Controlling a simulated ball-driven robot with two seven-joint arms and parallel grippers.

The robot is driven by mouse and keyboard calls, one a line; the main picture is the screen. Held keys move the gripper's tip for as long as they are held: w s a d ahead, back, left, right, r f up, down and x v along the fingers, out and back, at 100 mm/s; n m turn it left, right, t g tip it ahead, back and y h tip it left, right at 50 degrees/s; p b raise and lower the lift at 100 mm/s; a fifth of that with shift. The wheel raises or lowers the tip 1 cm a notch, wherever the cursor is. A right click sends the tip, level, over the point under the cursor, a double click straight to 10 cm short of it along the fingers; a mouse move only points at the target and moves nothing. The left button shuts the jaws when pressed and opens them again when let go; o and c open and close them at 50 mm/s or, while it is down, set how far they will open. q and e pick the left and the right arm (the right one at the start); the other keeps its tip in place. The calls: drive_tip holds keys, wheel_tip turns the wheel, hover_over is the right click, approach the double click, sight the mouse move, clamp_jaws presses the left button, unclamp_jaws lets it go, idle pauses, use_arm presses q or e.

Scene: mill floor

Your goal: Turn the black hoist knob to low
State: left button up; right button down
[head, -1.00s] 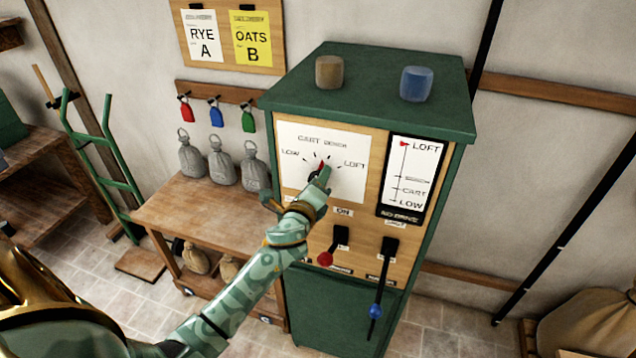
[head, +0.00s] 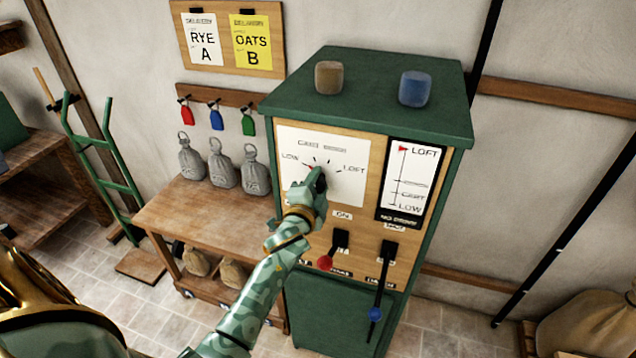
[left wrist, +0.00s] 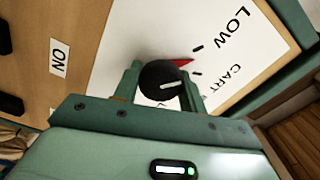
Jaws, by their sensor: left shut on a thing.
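The black hoist knob (left wrist: 162,82) sits on the white dial plate (head: 345,180) of the green cabinet. My left gripper (head: 315,182) is shut on the knob, with a finger on each side of it in the left wrist view (left wrist: 161,88). The red pointer (left wrist: 182,63) lies between the tick by LOW and the tick by CART. In the head view the pointer (head: 308,167) is turned toward the LOW side. My gripper hides part of the knob there. My right gripper is not in view.
A red-tipped lever (head: 325,262) and a blue-tipped lever (head: 375,314) are below the dial. The gauge (head: 410,185) at right has its red marker at LOFT. A wooden bench (head: 190,210) with grey sacks stands left of the cabinet.

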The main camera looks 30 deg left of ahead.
use_arm(q)
drive_tip(key=shift+n, duration=1.1)
drive_tip(key=o, duration=1)
drive_tip(key=shift+c, duration=0.2)
